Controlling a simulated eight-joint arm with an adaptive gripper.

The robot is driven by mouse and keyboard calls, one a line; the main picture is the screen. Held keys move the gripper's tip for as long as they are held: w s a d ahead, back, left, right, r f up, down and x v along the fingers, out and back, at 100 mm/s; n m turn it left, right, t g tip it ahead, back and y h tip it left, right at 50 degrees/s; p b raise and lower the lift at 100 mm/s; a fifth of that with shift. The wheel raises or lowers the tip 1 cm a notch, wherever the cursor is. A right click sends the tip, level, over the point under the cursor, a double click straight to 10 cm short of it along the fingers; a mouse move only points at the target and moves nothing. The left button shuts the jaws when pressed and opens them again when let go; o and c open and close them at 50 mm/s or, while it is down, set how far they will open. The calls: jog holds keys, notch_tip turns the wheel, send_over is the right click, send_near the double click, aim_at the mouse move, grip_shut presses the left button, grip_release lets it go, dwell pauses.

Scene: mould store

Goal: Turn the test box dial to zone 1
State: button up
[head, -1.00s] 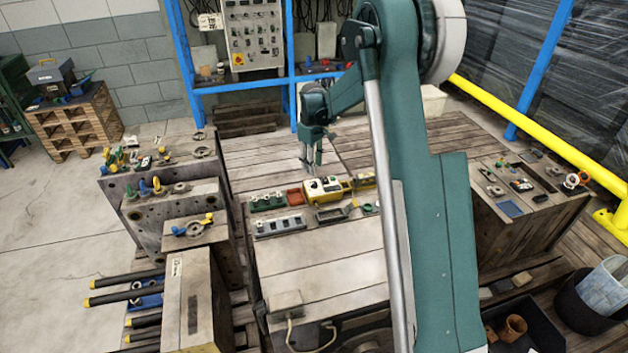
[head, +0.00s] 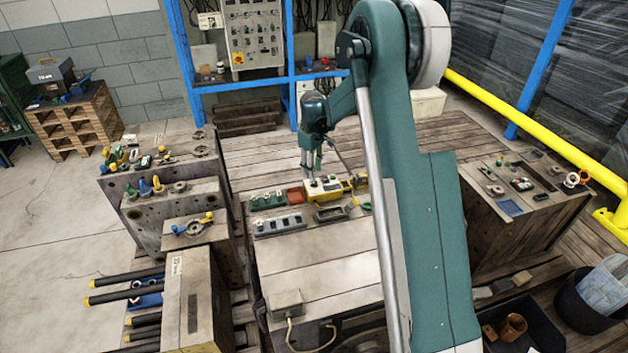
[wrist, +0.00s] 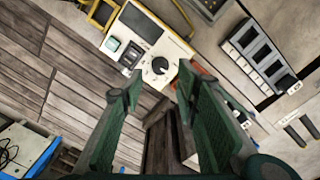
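The test box (head: 328,188) is a yellow and cream box on the wooden bench top. In the wrist view its pale face (wrist: 150,42) carries a dark screen, a green button, black switches and a round black dial (wrist: 160,66). The dial bears a small white mark; which zone it points to is too small to read. My gripper (head: 311,174) points down just over the box in the head view. In the wrist view my gripper (wrist: 160,84) is open, its two green fingers spread on either side of the dial's lower side, with nothing between them.
A grey row of sockets (head: 280,224) and a green block strip (head: 268,200) lie left of the box. A red tray (head: 295,196) sits close beside it. The front of the bench (head: 310,262) is mostly clear. Steel mould blocks (head: 180,205) stand left.

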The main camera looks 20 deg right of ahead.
jog(key=shift+f+b, duration=0.3)
jog(key=shift+f, duration=2.3)
jog(key=c, duration=0.9)
